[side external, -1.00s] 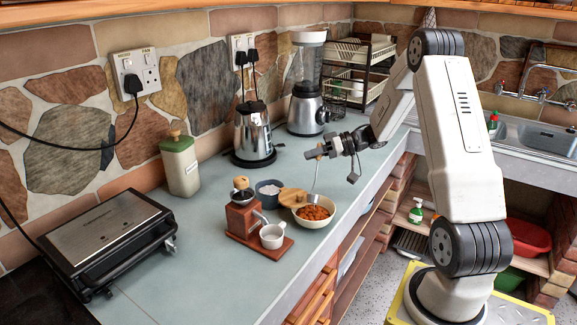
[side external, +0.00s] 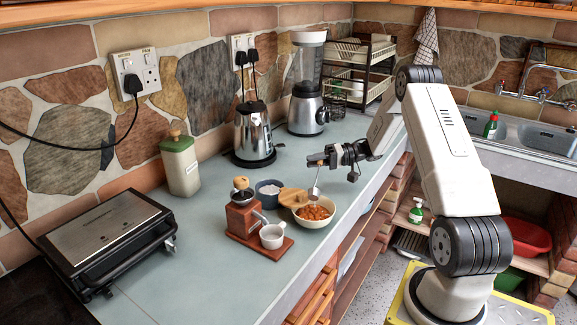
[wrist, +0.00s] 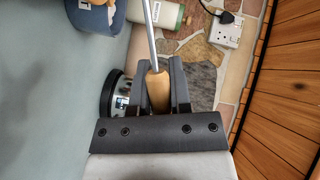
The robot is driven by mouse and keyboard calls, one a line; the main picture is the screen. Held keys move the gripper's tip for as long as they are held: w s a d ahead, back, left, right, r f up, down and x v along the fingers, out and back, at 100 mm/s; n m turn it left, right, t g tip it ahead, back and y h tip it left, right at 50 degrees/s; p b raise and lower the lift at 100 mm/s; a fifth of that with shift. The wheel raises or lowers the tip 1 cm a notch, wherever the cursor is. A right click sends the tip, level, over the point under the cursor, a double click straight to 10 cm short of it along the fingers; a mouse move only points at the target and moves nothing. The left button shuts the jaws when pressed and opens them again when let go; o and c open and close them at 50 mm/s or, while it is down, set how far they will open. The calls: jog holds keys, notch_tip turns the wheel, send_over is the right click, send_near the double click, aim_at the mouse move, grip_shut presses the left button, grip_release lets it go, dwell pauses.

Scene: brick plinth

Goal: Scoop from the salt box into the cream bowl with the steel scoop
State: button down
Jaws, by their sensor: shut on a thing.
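My gripper (side external: 318,161) is shut on the wooden handle (wrist: 158,90) of the steel scoop (side external: 315,190). The scoop hangs down, its head close over the cream bowl; I cannot tell whether it carries anything or touches the contents. The cream bowl (side external: 327,222) stands on the counter and holds orange-brown food. The salt box (side external: 268,195), a small dark blue-grey pot with white contents, stands just left of and behind the bowl. Its wooden lid (side external: 291,197) is swung out toward the bowl. In the wrist view the shaft (wrist: 150,35) runs up out of frame, hiding the scoop head.
A coffee grinder (side external: 241,215) and a small white cup (side external: 272,236) stand on a wooden base left of the bowl. A kettle (side external: 253,135), green canister (side external: 181,165), blender (side external: 307,100) and sandwich press (side external: 108,240) stand farther off. The counter behind the bowl is clear.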

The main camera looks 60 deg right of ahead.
jog(key=f+m, duration=0.2)
jog(key=f, duration=0.1)
jog(key=f+m+t+y, duration=0.1)
jog(key=m, duration=0.1)
jog(key=shift+w+d+f, duration=0.15)
jog(key=shift+d+f, duration=0.1)
jog(key=shift+d, duration=0.15)
notch_tip(320, 180, down, 2)
jog(key=shift+f+m+t+y, duration=0.1)
jog(key=shift+m+t+y, duration=0.25)
jog(key=shift+m, duration=0.85)
jog(key=shift+a+r+m+t, duration=0.15)
jog(key=shift+r+m+t, duration=0.3)
jog(key=shift+r+m, duration=0.3)
jog(key=m, duration=0.1)
jog(key=m+t, duration=0.1)
jog(key=m, duration=0.1)
jog(key=shift+s+a, duration=0.2)
jog(key=shift+a, duration=0.2)
jog(key=shift+w+d+n+g, duration=0.15)
jog(key=shift+d+n+g, duration=0.25)
jog(key=shift+n, duration=0.65)
jog(key=shift+d+f+n+g, duration=0.1)
jog(key=shift+f+n+g, duration=0.45)
jog(key=shift+n, duration=0.55)
jog(key=shift+r+n, duration=0.7)
jog(key=shift+n, duration=0.2)
jog(key=shift+r+g, duration=0.2)
jog(key=shift+g, duration=0.05)
